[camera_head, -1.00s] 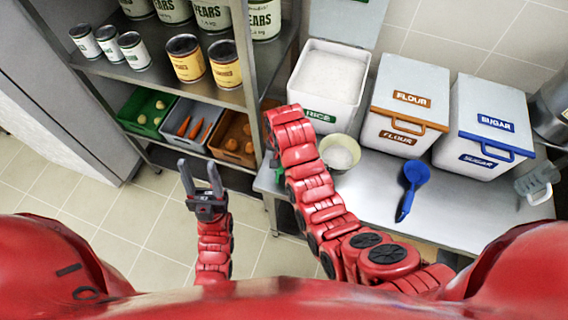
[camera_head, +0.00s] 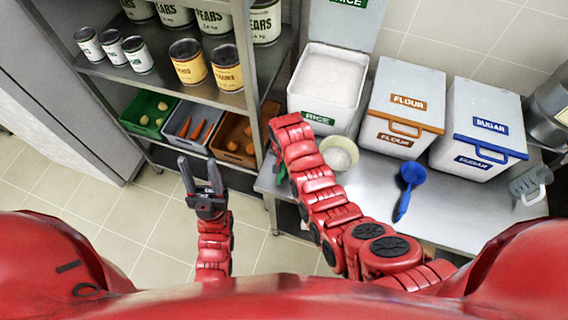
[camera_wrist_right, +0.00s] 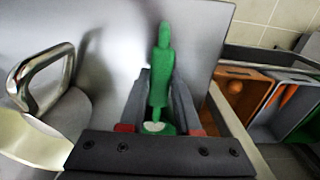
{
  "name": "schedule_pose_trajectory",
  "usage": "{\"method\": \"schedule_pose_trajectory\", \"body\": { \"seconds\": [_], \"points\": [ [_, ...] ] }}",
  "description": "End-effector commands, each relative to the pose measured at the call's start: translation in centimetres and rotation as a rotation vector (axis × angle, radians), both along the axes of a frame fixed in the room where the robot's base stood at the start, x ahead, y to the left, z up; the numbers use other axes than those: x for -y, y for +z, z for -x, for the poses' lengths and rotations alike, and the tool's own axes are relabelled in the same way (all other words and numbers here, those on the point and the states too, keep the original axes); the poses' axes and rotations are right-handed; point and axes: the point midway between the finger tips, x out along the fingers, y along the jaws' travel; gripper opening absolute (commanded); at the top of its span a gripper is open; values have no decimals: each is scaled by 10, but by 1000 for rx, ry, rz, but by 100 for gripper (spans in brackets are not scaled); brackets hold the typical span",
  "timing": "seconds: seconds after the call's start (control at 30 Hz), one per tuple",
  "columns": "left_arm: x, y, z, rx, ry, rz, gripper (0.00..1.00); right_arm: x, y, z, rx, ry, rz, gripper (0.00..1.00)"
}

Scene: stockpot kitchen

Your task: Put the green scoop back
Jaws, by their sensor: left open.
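The green scoop (camera_wrist_right: 161,75) shows in the right wrist view, its long part pointing away between the fingers of my right gripper (camera_wrist_right: 162,98). The fingers press close on both sides of it and look shut on it. A small white patch shows at its near end; the rest there is hidden by the gripper. In the head view my right arm covers the right gripper, and only a bit of green (camera_head: 280,172) shows beside the arm. My left gripper (camera_head: 200,176) is open and empty over the floor, left of the counter.
The counter holds an open rice bin (camera_head: 322,92), a cream bowl (camera_head: 338,152) with white contents, a flour bin (camera_head: 402,104), a sugar bin (camera_head: 482,128) and a blue scoop (camera_head: 409,184). A shelf (camera_head: 215,100) with cans and vegetable crates stands left.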

Motion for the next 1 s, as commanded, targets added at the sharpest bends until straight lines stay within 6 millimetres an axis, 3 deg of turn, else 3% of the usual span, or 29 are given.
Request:
{"method": "schedule_pose_trajectory", "body": {
  "seconds": [0.03, 0.13, 0.17, 0.5, 0.63, 0.93, 1.0],
  "points": [
    [0, 0, 0, 0, 0, 0, 50, 0, 0, 0, 0, 0, 0, 41],
    [0, 0, 0, 0, 0, 0, 50, 0, 0, 0, 0, 0, 0, 59],
    [0, 0, 0, 0, 0, 0, 50, 0, 0, 0, 0, 0, 0, 60],
    [0, 5, 0, 0, 0, 0, 50, 0, 6, 0, 0, 0, 0, 60],
    [0, -3, 0, 0, 0, 0, 50, -1, 12, -1, 1, 1, 0, 60],
    [0, -23, 0, 0, 0, 0, 50, -2, 61, 0, 6, 1, -3, 60],
    [0, 1, 0, 0, 0, 0, 50, -2, 91, 1, 2, 2, -2, 60]
  ]
}}
